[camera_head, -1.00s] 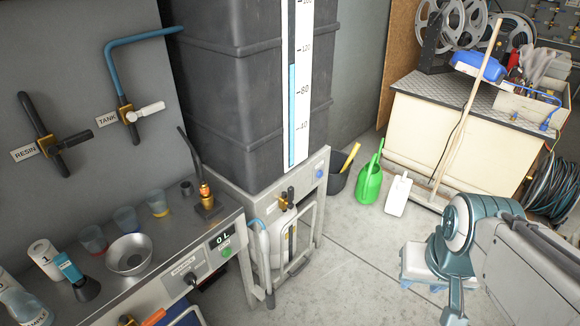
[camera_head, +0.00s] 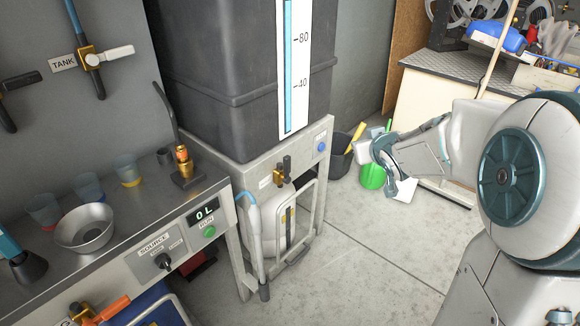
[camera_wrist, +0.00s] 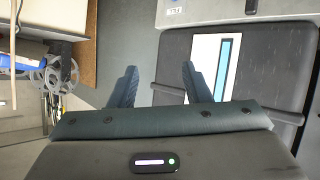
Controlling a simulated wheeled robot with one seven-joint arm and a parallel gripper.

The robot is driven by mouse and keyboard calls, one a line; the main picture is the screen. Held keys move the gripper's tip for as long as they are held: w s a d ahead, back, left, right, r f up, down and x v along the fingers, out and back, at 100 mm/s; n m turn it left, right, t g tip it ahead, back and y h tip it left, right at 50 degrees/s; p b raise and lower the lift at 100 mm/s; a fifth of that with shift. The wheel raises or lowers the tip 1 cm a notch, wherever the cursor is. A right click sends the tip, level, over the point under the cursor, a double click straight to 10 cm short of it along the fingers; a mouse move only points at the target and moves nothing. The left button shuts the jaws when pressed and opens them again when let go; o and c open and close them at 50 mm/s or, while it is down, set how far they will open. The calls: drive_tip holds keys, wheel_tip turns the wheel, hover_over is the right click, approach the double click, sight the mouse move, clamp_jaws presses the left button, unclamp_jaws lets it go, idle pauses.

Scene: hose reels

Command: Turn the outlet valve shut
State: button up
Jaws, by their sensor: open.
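A brass valve (camera_head: 279,174) with a black handle sits on the front of the grey stand (camera_head: 310,148) under the dark tank (camera_head: 235,85); its small label is too blurred to read. Another valve with an orange handle (camera_head: 108,309) shows at the lower left, and the TANK valve (camera_head: 93,59) with a white handle is on the wall. I cannot tell from labels which is the outlet valve. My gripper (camera_wrist: 158,78) is open and empty. In the head view it is right of the stand, apart from every valve. The wrist view shows the tank and its level strip (camera_wrist: 226,65).
A bench with a steel bowl (camera_head: 86,226), several cups and a 0 L display (camera_head: 205,211) stands at the left. A black bucket (camera_head: 341,160) and a green can (camera_head: 373,176) stand behind my gripper. The middle floor is clear.

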drive_tip(key=w+a+f+n+y+b, duration=0.2)
drive_tip(key=w+a+f+y+b, duration=0.1)
drive_tip(key=f, duration=0.2)
drive_tip(key=w+a+f+n+y+b, duration=0.1)
drive_tip(key=w+a+f+y+b, duration=0.25)
drive_tip(key=f, duration=0.25)
drive_tip(key=n+g+y+b, duration=0.2)
drive_tip(key=n+y+b, duration=0.2)
drive_tip(key=y+b, duration=0.2)
approach(289, 165)
drive_tip(key=shift+m, duration=0.3)
drive_tip(key=b+x, duration=0.3)
drive_tip(key=x, duration=0.8)
drive_tip(key=shift+w, duration=0.1)
clamp_jaws()
